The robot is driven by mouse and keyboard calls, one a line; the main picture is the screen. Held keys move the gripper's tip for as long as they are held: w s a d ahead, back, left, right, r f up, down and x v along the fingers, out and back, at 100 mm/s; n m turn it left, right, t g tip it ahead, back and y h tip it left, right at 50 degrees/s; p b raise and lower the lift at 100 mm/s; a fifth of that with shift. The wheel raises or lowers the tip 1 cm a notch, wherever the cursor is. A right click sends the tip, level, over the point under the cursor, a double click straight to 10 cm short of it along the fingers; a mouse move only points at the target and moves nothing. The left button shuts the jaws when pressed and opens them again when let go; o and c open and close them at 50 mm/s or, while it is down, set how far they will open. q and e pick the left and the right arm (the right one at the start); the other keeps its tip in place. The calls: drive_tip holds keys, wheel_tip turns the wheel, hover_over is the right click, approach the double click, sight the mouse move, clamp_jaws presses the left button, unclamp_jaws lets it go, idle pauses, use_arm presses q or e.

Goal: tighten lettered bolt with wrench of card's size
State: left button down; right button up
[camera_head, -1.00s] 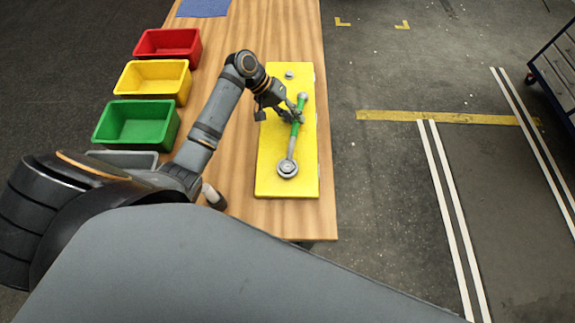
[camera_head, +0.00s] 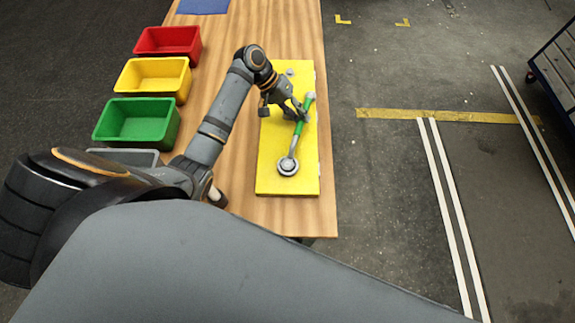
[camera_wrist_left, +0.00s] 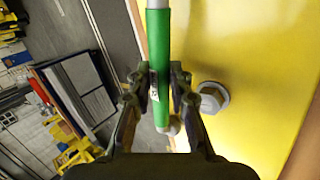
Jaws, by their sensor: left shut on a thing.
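A wrench with a green grip (camera_head: 302,125) lies over the yellow plate (camera_head: 270,165). Its ring end (camera_head: 288,166) sits around or on a bolt at the plate's near end; the bolt itself is hidden. My left gripper (camera_head: 300,114) is shut on the green grip near the wrench's far end. In the left wrist view the green grip (camera_wrist_left: 158,60) stands between the two fingers (camera_wrist_left: 160,92). A grey hex bolt (camera_wrist_left: 211,97) on the plate is beside the right finger there. Another bolt (camera_head: 290,72) is at the plate's far end. My right gripper is not in view.
Red (camera_head: 168,41), yellow (camera_head: 152,78) and green (camera_head: 137,122) bins stand along the left edge of the wooden table (camera_head: 235,150). A grey bin (camera_head: 125,157) is partly hidden by my arm. A blue mat (camera_head: 203,6) lies at the far end.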

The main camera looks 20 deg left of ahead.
use_arm(q)
drive_tip(key=shift+d, duration=0.2)
drive_tip(key=shift+r, duration=0.1)
drive_tip(key=shift+w+d+m+g, duration=0.1)
drive_tip(key=shift+d+m+g, duration=0.2)
drive_tip(key=shift+d+m, duration=0.2)
drive_tip(key=shift+d+m+g, duration=0.3)
drive_tip(key=shift+d+m, duration=0.1)
drive_tip(key=shift+d, duration=0.05)
idle(0.4)
drive_tip(key=shift+d+m, duration=0.3)
drive_tip(key=shift+d, duration=0.15)
drive_tip(key=shift+d+m+g, duration=0.4)
drive_tip(key=shift+d, duration=0.05)
